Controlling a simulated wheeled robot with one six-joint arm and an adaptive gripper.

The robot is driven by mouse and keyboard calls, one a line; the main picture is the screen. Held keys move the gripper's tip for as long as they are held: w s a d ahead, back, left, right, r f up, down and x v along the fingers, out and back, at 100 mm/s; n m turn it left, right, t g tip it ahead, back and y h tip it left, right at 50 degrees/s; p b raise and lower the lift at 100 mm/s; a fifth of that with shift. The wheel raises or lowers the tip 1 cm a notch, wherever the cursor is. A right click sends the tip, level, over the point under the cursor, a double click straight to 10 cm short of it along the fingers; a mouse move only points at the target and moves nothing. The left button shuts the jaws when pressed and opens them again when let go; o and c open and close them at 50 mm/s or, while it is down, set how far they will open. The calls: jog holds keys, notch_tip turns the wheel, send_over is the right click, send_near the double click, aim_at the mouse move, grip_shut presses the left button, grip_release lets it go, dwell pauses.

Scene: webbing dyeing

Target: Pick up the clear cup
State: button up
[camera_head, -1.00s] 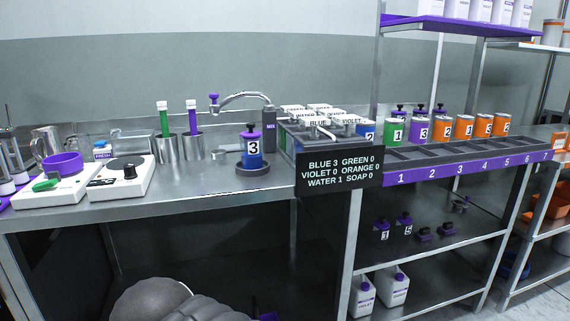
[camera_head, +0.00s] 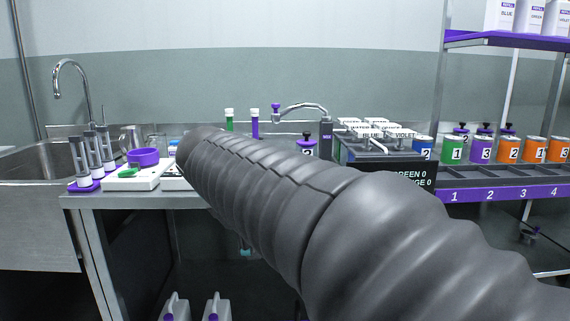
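A small see-through vessel (camera_head: 158,141), possibly the clear cup, stands at the back of the counter, just right of the metal pitcher (camera_head: 131,138). It is faint and partly hidden by the purple bowl in front of it. My dark ribbed arm reaches from the lower right across the middle of the picture to the left part of the counter. My gripper does not show, so I cannot see whether it holds anything.
The purple bowl (camera_head: 144,157) sits on a white scale (camera_head: 137,178). Numbered cans, such as the green one (camera_head: 453,149), line the right. My arm hides much of the counter.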

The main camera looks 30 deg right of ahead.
aim_at(298, 145)
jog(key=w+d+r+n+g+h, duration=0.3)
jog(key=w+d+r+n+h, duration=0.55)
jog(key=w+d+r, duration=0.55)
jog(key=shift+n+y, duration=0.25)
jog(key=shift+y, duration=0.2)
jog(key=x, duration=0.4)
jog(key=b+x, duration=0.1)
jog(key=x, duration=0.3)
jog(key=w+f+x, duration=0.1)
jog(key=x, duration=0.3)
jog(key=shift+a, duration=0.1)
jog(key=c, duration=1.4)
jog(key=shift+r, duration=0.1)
